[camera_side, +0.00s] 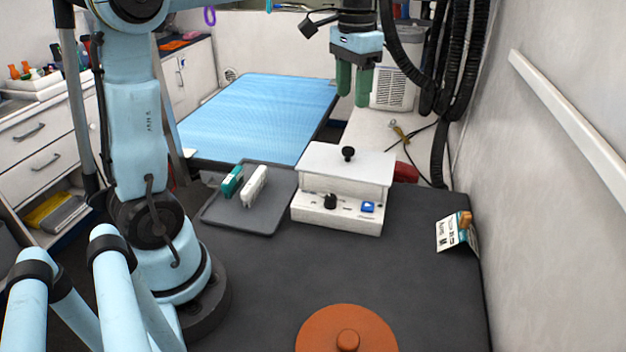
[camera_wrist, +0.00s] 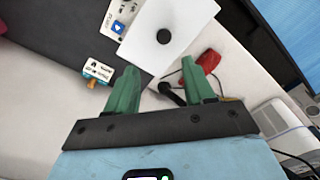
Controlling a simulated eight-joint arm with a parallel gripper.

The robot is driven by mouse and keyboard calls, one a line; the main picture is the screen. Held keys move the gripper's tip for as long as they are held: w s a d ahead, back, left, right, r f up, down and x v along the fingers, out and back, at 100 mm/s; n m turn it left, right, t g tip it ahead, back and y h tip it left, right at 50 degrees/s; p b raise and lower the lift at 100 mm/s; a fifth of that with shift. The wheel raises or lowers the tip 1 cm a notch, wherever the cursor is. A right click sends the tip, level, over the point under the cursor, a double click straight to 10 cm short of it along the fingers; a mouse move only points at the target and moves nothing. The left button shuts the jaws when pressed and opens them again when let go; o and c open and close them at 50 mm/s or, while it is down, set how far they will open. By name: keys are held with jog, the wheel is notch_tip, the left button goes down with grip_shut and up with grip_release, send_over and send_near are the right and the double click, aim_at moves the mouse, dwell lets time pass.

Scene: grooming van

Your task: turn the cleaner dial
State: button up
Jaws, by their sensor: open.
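The cleaner (camera_side: 345,170) is a white box with a black knob on its lid and stands on the dark work surface. Its black dial (camera_side: 330,201) sits on the lower front panel, left of a blue button (camera_side: 368,207). In the wrist view the cleaner's lid (camera_wrist: 168,32) and the blue button (camera_wrist: 118,27) show near the top; I cannot make out the dial there. My gripper (camera_side: 353,98) has green fingers, open and empty, pointing down above and behind the cleaner. The fingers (camera_wrist: 165,85) also show apart in the wrist view, with nothing between them.
A grey tray (camera_side: 222,214) with a green and a white clipper-like item lies left of the cleaner. A small printed card stand (camera_side: 456,232) is at right, an orange round lid (camera_side: 322,337) at front. A red item (camera_side: 406,172) lies behind the cleaner. The middle surface is clear.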

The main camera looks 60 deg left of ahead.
jog(key=shift+w+a, duration=0.15)
jog(key=shift+a, duration=0.15)
jog(key=n, duration=0.9)
send_over(331, 197)
notch_tip(331, 197, down, 7)
jog(key=shift+f, duration=5.8)
